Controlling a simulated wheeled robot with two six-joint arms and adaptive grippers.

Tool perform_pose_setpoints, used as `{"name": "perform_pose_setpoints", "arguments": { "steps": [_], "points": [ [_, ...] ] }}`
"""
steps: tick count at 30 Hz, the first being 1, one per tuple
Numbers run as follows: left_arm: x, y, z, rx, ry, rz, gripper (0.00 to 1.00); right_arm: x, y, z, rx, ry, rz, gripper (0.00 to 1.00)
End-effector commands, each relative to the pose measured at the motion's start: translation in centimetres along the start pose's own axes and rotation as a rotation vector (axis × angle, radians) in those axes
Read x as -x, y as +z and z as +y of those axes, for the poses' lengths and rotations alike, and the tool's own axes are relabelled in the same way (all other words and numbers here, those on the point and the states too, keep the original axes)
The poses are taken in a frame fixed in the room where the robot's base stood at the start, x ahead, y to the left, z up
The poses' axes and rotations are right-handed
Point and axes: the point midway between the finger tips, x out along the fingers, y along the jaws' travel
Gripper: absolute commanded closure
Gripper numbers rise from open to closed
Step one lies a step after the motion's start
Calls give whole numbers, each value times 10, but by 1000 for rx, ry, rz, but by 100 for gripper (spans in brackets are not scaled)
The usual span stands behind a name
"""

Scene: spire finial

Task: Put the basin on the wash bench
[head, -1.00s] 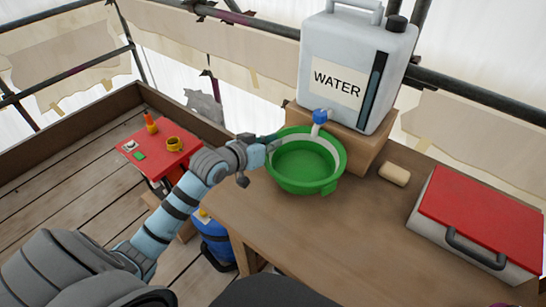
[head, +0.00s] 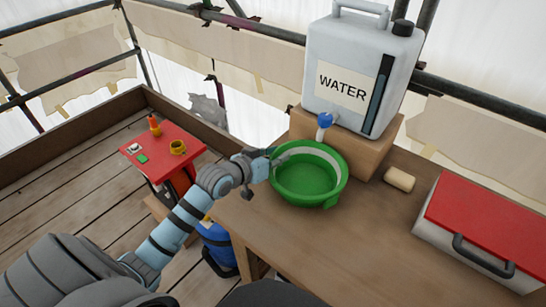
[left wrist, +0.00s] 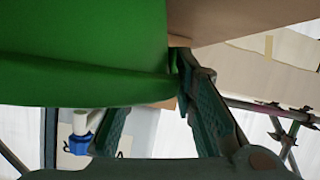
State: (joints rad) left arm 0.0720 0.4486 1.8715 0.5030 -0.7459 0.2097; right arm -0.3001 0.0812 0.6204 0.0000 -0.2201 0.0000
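The green basin (head: 304,184) is over the left part of the brown wooden bench (head: 310,245), in front of the water container's tap. It looks about level; I cannot tell whether its base touches the bench. My left gripper (head: 266,166) is at the basin's left rim. In the left wrist view the basin's green wall (left wrist: 80,50) fills the upper left, and the fingers (left wrist: 180,80) close on its edge, with one finger partly hidden behind the wall. My right gripper is not in view.
A white water container (head: 362,75) with a blue tap (head: 324,120) stands on a wooden block (head: 370,150). A tan bar (head: 399,179) and a red-lidded case (head: 485,230) are to the right. A small red table (head: 165,150) stands left. The bench front is clear.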

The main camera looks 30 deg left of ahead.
Motion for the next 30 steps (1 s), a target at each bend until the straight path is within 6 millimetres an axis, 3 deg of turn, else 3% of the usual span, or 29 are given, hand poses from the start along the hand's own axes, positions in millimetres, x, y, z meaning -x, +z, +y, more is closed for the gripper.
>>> {"name": "perform_pose_setpoints", "arguments": {
  "steps": [5,18,22,30],
  "points": [
    [15,-4,0,-3,-2,-1,75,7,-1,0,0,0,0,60],
    [110,-6,0,-5,-4,-5,75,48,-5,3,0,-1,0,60],
    [121,-5,1,-3,1,-1,75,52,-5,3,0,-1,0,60],
    [121,-3,1,0,2,0,75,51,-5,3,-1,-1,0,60]
  ]
}}
